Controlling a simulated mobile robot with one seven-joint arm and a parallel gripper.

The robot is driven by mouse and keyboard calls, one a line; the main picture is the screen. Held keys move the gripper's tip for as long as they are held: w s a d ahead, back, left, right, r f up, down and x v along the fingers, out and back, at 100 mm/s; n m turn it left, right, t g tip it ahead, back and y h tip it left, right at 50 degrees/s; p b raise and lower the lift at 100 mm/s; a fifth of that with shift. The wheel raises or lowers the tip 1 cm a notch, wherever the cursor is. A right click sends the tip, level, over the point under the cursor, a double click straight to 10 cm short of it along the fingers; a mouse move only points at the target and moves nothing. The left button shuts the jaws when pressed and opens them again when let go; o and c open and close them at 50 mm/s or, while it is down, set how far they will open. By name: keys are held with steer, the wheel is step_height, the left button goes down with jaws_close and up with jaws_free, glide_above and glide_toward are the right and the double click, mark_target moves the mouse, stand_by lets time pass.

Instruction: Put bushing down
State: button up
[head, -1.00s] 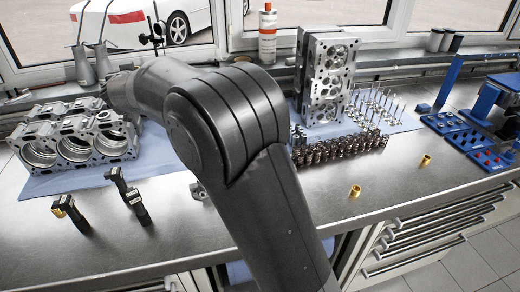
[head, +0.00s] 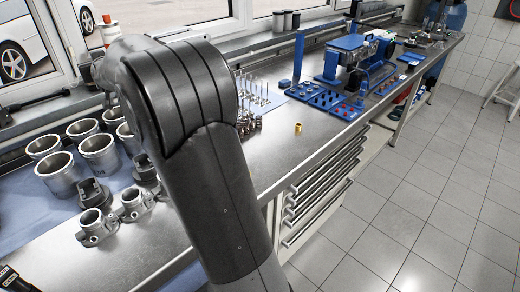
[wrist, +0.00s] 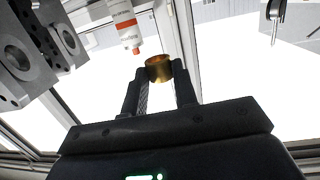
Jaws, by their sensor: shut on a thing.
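A brass bushing (wrist: 158,69) is held between the two fingertips of my gripper (wrist: 159,76) in the wrist view. The fingers are shut on it, and the windows show bright behind it. In the head view my arm hides the gripper and the held bushing. Another brass bushing (head: 298,127) stands on the bare steel bench top (head: 290,153), right of my arm.
A blue tool holder (head: 325,99) is farther right. In the wrist view, a white tube (wrist: 125,25) is near the bushing.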

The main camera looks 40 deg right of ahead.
steer(key=s+d+f, duration=0.1)
steer(key=s+d, duration=0.3)
steer(key=d, duration=0.7)
steer(key=s+d, duration=0.4)
steer(key=d, duration=0.7)
steer(key=s+d+f+h, duration=0.1)
steer(key=s+d+f, duration=0.1)
steer(key=s+d, duration=0.6)
steer(key=s+d+f, duration=0.2)
steer(key=s+d, duration=0.5)
steer(key=d, duration=0.2)
steer(key=s+d+f+m+h, duration=0.15)
steer(key=s+d, duration=0.25)
steer(key=s, duration=0.6)
steer(key=s+d+f, duration=0.3)
steer(key=s, duration=0.6)
steer(key=s+d+f+m+h, duration=0.1)
steer(key=s+d+f, duration=0.25)
steer(key=s, duration=0.65)
glide_above(305, 150)
steer(key=shift+g, duration=0.4)
step_height(305, 150, down, 17)
steer(key=shift+a+f, duration=0.1)
steer(key=shift+f, duration=1.95)
steer(key=shift+f, duration=0.1)
